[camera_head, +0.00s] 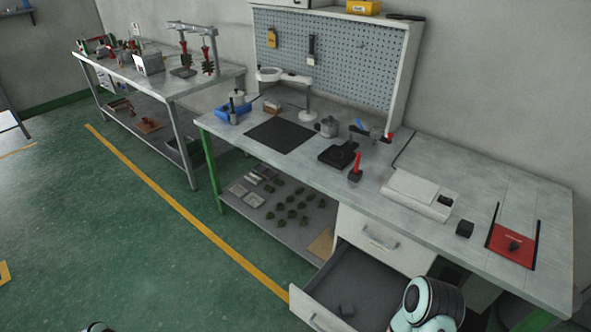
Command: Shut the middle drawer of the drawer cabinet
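The drawer cabinet (350,221) is built in under the right half of the workbench. Its top drawer (372,237) is shut and has a bar handle. A white and black joint of my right arm covers the drawer's right side. Neither gripper is in view; only a small piece of my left arm shows at the bottom left.
The workbench (420,225) carries a white device (420,192), a red plate (513,244) and a black scale-like block (338,156). A lower shelf (244,212) with several small dark green parts lies left of the cabinet. The green floor (120,235) at left is clear.

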